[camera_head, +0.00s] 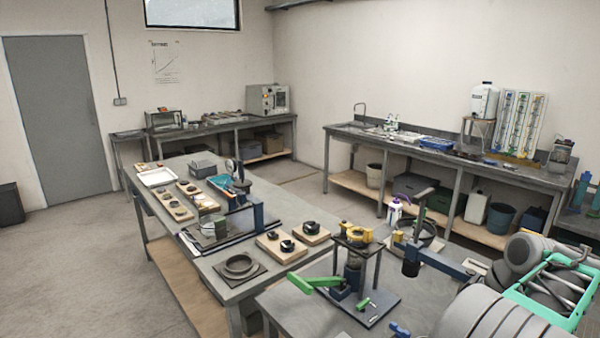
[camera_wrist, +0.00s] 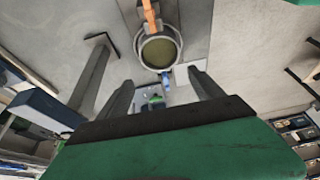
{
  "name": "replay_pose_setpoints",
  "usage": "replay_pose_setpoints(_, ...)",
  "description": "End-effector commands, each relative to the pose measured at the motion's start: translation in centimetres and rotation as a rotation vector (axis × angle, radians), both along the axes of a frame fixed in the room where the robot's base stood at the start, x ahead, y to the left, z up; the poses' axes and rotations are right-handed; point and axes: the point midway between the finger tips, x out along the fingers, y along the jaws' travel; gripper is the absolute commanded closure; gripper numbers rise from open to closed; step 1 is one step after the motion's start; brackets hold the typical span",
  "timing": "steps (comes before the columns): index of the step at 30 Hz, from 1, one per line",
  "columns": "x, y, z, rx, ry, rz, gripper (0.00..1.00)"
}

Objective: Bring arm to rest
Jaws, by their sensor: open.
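My arm (camera_head: 490,310) shows at the lower right of the head view, with grey rounded links and a teal frame beside the near bench (camera_head: 275,295). In the wrist view my gripper (camera_wrist: 160,85) has its two grey fingers spread apart, with nothing held between them. Beyond the fingertips is a round, pale-rimmed vessel (camera_wrist: 160,52) with a dull green inside and an orange bar above it. The fingertips are not clearly seen in the head view.
A small press stand with a green lever (camera_head: 315,283) and a dark upright grip on a blue bar (camera_head: 412,258) stand close to my arm. The long bench behind holds wooden blocks, rings and trays (camera_head: 155,178). The floor at left (camera_head: 75,270) is clear.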

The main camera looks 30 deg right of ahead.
Motion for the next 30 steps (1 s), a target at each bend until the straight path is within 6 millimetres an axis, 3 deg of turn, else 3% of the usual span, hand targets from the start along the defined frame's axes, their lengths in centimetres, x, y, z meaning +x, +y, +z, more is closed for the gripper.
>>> replay_pose_setpoints(5, 3.9, 2.5, -0.5, 0.011, 0.014, -0.005, 0.24)
replay_pose_setpoints(11, 9.7, 7.9, -1.3, 0.027, 0.04, -0.018, 0.24)
replay_pose_setpoints(14, 12.9, 12.2, -2.1, 0.033, 0.058, -0.03, 0.24)
replay_pose_setpoints(17, 15.8, 18.3, -3.4, 0.035, 0.08, -0.045, 0.24)
replay_pose_setpoints(19, 17.2, 23.5, -4.8, 0.032, 0.095, -0.057, 0.24)
replay_pose_setpoints(21, 17.6, 28.6, -6.2, 0.025, 0.106, -0.074, 0.24)
replay_pose_setpoints(24, 16.6, 35.0, -8.5, 0.009, 0.113, -0.096, 0.24)
replay_pose_setpoints(27, 14.6, 39.5, -10.8, -0.007, 0.109, -0.118, 0.24)
replay_pose_setpoints(30, 12.9, 42.0, -12.4, -0.019, 0.103, -0.136, 0.24)
